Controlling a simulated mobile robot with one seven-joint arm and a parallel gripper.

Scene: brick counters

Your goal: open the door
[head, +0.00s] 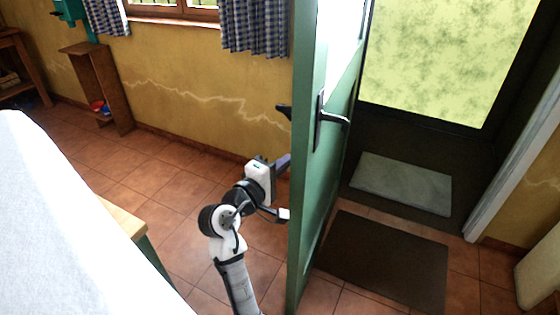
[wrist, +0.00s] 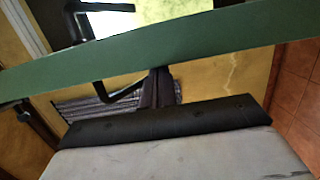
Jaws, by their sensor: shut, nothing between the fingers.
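The green door (head: 308,190) stands swung into the room, seen nearly edge-on, with the doorway open to its right. A dark lever handle (head: 333,118) is on its right face, and another dark handle (head: 284,111) sticks out on its left side. My gripper (head: 284,162) is on the left side of the door, below that handle, its tips close to the door. In the wrist view, my shut, empty fingers (wrist: 158,90) point at the green door (wrist: 200,48), beside a dark lever (wrist: 122,94). I cannot tell whether they touch the door.
A dark mat (head: 385,260) and a grey slab (head: 402,184) lie in the doorway. A white-covered surface (head: 60,220) and a wooden-topped piece (head: 122,222) stand at the left. A wooden shelf (head: 104,85) is by the yellow wall. Tiled floor between is clear.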

